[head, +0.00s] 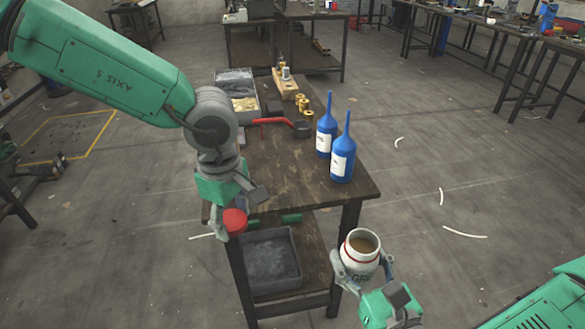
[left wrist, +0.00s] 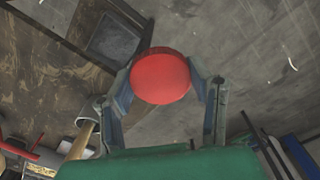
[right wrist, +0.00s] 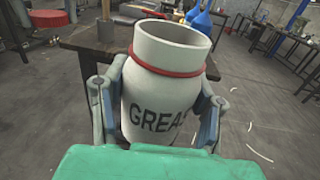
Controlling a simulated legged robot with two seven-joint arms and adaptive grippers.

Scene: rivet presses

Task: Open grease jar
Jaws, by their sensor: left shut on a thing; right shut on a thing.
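The white grease jar (head: 359,262) has a red ring below its neck and the letters "GREA" on its side. Its mouth is open, and brown grease shows inside in the head view. My right gripper (head: 362,283) is shut around the jar and holds it off the table's front right corner; the jar fills the right wrist view (right wrist: 160,95). The round red lid (head: 235,221) is apart from the jar. My left gripper (left wrist: 162,82) is shut on the lid, near the table's front left corner in the head view.
The worn wooden table (head: 290,175) carries two blue bottles (head: 343,160), a red-handled tool (head: 285,122), brass-coloured pieces (head: 302,103) and grey bins at the back. A grey bin (head: 272,262) stands on the lower shelf.

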